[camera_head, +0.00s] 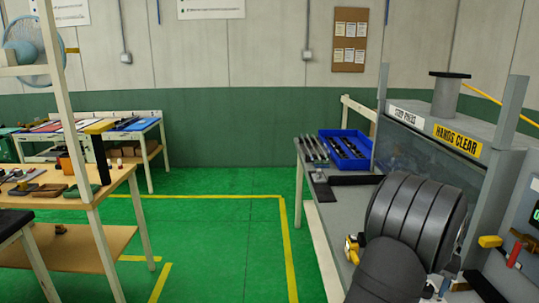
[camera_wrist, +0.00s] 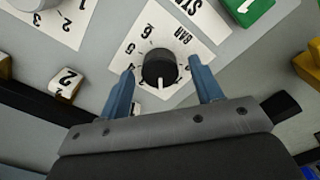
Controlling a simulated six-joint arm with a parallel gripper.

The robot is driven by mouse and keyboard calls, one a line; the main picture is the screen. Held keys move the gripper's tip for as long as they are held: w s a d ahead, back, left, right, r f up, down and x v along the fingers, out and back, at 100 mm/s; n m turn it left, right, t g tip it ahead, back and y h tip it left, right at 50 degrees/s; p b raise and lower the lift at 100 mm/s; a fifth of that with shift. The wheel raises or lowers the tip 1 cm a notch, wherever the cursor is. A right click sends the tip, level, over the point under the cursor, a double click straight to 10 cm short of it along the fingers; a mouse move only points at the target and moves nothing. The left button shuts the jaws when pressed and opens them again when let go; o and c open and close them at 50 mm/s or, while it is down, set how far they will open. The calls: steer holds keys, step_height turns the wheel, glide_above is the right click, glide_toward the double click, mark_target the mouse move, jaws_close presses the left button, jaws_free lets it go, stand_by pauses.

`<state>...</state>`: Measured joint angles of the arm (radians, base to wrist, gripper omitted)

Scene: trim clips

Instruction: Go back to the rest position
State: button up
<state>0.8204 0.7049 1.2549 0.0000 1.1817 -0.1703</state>
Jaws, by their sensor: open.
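My gripper (camera_wrist: 162,78) is open in the wrist view, its two blue fingers spread wide. A black round knob (camera_wrist: 160,68) with a white pointer line shows between the fingertips, with clear gaps on both sides in the picture. It sits on a white dial plate (camera_wrist: 143,40) marked with numbers and BAR. I cannot tell how far the fingertips are from the panel. In the head view, dark rounded links of my arm fill the lower right, and the gripper cannot be made out.
A green part (camera_wrist: 248,10) and a yellow part (camera_wrist: 308,67) stand near the dial. In the head view, the press bench (camera_head: 325,205) holds a blue bin (camera_head: 347,150); a guard panel (camera_head: 430,150) rises behind my arm. Green floor (camera_head: 215,225) is open left of the bench.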

steer(key=m, duration=0.4)
steer(key=shift+m, duration=2.4)
